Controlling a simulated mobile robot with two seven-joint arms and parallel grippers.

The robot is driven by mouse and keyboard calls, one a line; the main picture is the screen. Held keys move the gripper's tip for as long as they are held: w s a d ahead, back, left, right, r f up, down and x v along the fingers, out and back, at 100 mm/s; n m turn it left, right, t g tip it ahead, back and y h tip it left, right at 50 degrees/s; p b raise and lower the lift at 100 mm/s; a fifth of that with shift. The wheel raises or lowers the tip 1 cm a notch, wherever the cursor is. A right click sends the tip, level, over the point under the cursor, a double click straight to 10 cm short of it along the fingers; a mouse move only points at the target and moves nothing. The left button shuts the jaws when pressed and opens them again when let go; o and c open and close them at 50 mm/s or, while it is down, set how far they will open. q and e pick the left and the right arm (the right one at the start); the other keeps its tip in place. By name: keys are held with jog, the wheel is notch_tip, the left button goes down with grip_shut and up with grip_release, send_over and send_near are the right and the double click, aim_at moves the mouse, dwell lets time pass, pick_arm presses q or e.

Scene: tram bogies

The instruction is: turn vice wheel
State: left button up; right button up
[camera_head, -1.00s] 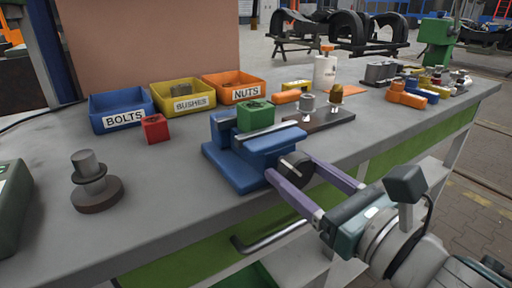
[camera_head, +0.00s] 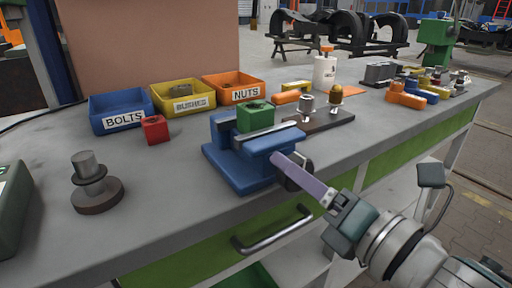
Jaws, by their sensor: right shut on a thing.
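The blue vice (camera_head: 228,168) stands near the front edge of the workbench, with a green block (camera_head: 255,116) between its jaws. The dark vice wheel (camera_head: 289,184) is on the vice's front right side and is partly hidden by my gripper. My right gripper (camera_head: 288,168) comes in from the lower right and is shut on the wheel. It is rolled so that one purple finger lies over the wheel and hides the other finger. My left gripper is not in view.
Blue, yellow and orange bins (camera_head: 234,87) stand at the back with a red block (camera_head: 155,129) before them. A dark flanged part (camera_head: 97,197) is at the left. A drawer handle (camera_head: 272,232) sticks out below the bench edge near my right arm.

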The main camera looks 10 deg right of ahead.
jog(key=m, duration=0.3)
jog(key=shift+m, duration=0.4)
jog(key=m+p, duration=0.1)
jog(key=m, duration=0.3)
jog(key=m+p, duration=0.1)
jog(key=m, duration=0.6)
jog(key=shift+m, duration=0.3)
jog(key=m+p, duration=0.1)
jog(key=m, duration=0.2)
jog(key=shift+m, duration=0.4)
jog(key=m, duration=0.3)
jog(key=shift+m, duration=0.3)
jog(key=m, duration=0.4)
jog(key=shift+m, duration=1.6)
